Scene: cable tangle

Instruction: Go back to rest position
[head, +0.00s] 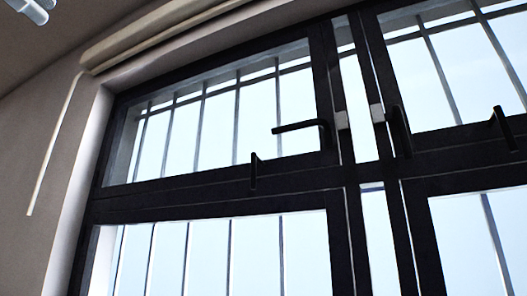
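Neither of my grippers can be made out in the head view. The view is tilted up at a window and the upper wall. No cable tangle, table or work surface shows.
A dark-framed window (215,186) with bars behind the glass fills most of the view. Black handles (303,127) stick out from its frame. A beige roller or casing (150,32) runs above it, with a pale cord (54,145) hanging at left. A whitish fixture (33,9) shows at the top left.

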